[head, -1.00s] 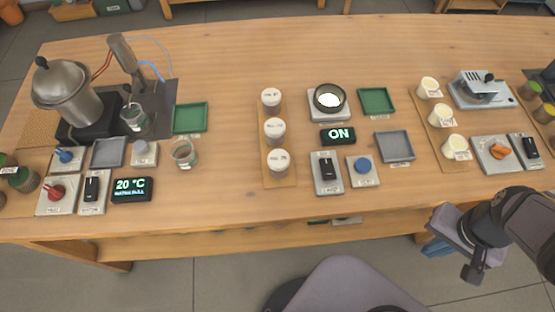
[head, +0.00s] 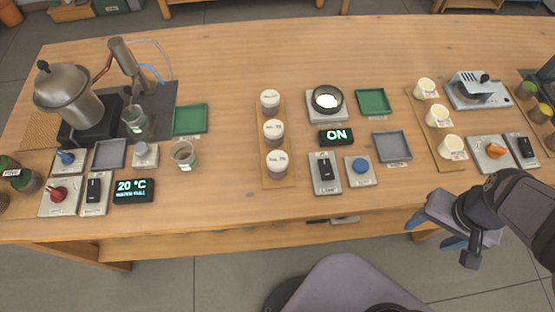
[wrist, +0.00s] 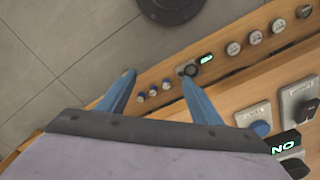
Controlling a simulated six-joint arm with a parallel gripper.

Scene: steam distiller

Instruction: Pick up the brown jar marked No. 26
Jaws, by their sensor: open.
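Three small jars with white lids stand in a row on a wooden strip in the middle of the table in the head view: a back jar (head: 270,99), a middle jar (head: 273,132) and a front jar (head: 277,163). Their lids carry small "No." markings; I cannot read for certain which is No. 26. Their sides are mostly hidden under the lids. My gripper (head: 433,232) is off the table's front edge, right of and nearer than these jars. In the wrist view my gripper (wrist: 158,75) shows two blue fingers apart with nothing between them.
A switch box (head: 325,173) and a blue-button box (head: 361,170) stand right of the jars. A scale (head: 341,107), green tray (head: 374,101) and grey tray (head: 392,146) lie behind. Pale cups (head: 437,116) stand farther right. The distiller pot (head: 70,90) is at left.

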